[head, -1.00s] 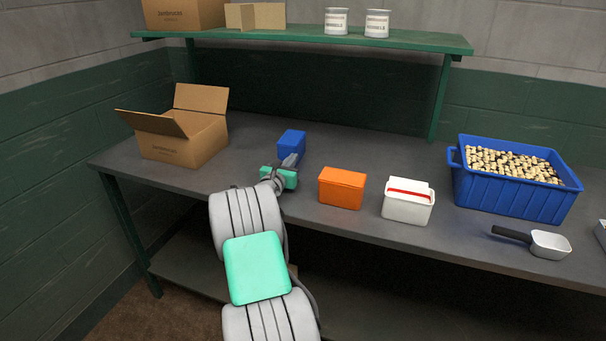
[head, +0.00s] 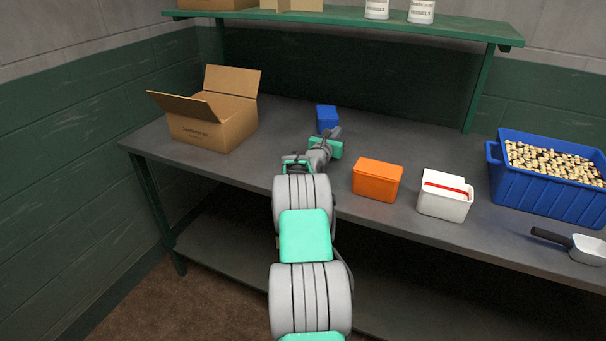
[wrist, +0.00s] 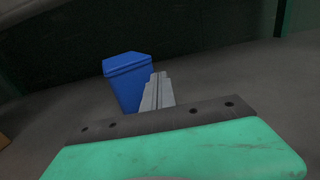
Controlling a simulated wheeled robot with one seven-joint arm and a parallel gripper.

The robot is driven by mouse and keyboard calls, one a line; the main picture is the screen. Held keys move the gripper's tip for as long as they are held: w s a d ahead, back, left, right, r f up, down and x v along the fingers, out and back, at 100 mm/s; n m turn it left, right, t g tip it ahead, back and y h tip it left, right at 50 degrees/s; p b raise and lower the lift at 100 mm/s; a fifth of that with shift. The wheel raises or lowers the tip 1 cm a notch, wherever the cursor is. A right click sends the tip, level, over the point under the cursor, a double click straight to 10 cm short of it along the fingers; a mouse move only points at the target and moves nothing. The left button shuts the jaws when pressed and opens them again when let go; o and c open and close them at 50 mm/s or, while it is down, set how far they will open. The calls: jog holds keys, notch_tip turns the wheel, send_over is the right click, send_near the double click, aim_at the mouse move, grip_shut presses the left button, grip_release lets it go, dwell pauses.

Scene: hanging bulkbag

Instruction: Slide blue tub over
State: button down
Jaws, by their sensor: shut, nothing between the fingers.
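The small blue tub (head: 327,117) stands upright on the grey workbench, toward its back, right of the open cardboard box. In the wrist view the blue tub (wrist: 128,83) stands just beyond and left of the fingers, its right edge partly covered by them. My gripper (head: 335,131) is shut and empty, low over the bench on the near side of the tub. In the wrist view my gripper (wrist: 158,90) has its fingers together, pointing at the tub's right side. I cannot tell whether they touch it.
An orange tub (head: 377,180), a white tub (head: 445,198) with a red stripe and a large blue crate (head: 540,195) stand to the right. A scoop (head: 585,248) lies at far right. The open cardboard box (head: 212,125) stands left. A green shelf (head: 350,22) runs above the back.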

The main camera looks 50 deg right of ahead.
jog(key=v, duration=1.4)
jog(key=shift+s+p, duration=0.1)
jog(key=shift+p, duration=0.2)
jog(key=shift+r, duration=0.1)
